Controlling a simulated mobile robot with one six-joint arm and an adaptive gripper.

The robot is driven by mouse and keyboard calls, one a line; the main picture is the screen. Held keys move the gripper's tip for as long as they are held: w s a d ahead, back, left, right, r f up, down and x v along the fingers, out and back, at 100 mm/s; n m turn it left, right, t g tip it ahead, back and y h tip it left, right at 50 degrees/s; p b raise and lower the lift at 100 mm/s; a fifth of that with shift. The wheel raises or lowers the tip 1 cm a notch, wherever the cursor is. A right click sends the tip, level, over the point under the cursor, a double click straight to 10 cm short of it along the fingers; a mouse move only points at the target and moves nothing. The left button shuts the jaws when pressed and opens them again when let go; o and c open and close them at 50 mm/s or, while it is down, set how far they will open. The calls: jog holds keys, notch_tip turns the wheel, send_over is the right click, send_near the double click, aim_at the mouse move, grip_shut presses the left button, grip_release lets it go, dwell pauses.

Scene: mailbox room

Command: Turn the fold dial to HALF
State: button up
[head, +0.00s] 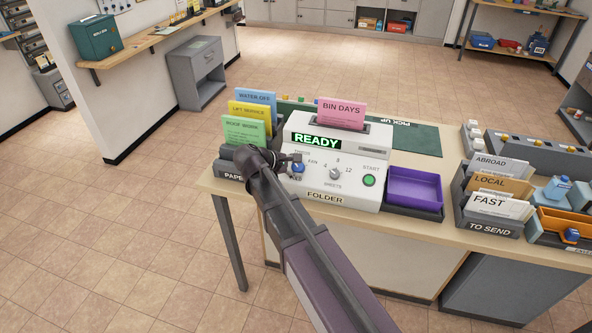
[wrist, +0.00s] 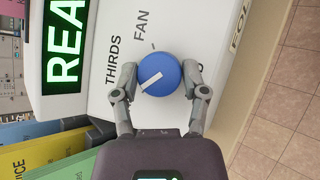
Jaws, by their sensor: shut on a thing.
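The fold dial (wrist: 168,80) is a round blue knob with a white pointer line, on the white front of the folder machine (head: 325,188). My gripper (wrist: 160,74) is shut on the dial, one finger on each side. In the wrist view the pointer line runs from near the dial's centre to its lower-left edge, on the side away from FAN. The THIRDS label (wrist: 113,62) and FAN label (wrist: 142,25) are readable there. I see no HALF label; my gripper may cover it. The dial shows small in the head view (head: 298,168).
The display (head: 317,141) reads READY. A sheets knob (head: 335,174) and green START button (head: 369,180) are right of the dial. A pink BIN DAYS sheet (head: 341,112) stands in the top. A purple tray (head: 414,187) is at right, colored paper stacks (head: 246,131) at left.

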jog(key=shift+s+f+n+t+b, duration=0.15)
jog(key=shift+n+t+b, duration=0.35)
jog(key=shift+n, duration=0.6)
jog(key=o, duration=1.2)
jog(key=shift+c, duration=0.2)
jog(key=shift+w+p, duration=0.2)
jog(key=shift+p, duration=0.1)
